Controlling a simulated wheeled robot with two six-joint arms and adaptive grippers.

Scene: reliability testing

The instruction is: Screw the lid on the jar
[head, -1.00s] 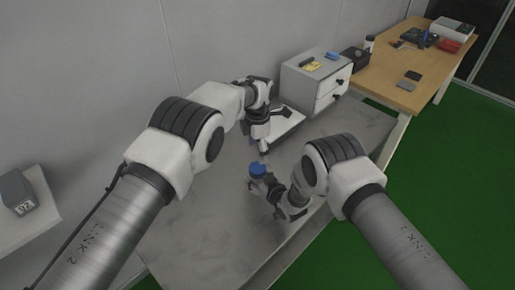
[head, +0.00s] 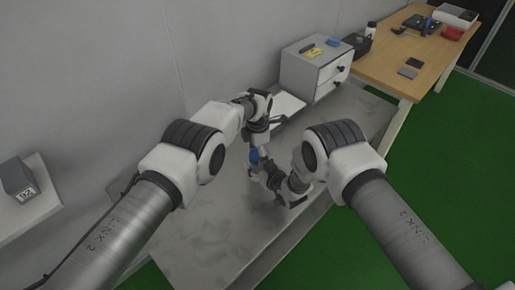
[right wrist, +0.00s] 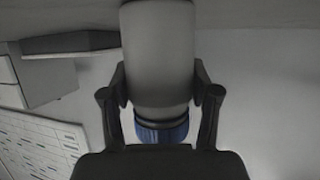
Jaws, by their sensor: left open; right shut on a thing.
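A pale grey jar (right wrist: 158,50) is between the two fingers of my right gripper (right wrist: 160,92) in the right wrist view, which is shut on it near the neck. A ribbed blue lid (right wrist: 163,133) shows at the jar's lid end; I cannot tell how tightly it sits. In the head view the blue lid (head: 254,156) is above the bench, beside my right gripper (head: 262,172). My left gripper (head: 257,146) is open and directly above the lid, close to it or touching. Its fingertips are too small to make out clearly, and the jar body is mostly hidden.
The grey bench (head: 215,215) is clear at the front left. A white drawer cabinet (head: 313,68) stands at the back with small items on top, and a flat white board (head: 288,105) lies before it. A wooden table (head: 415,60) with several objects is at the back right.

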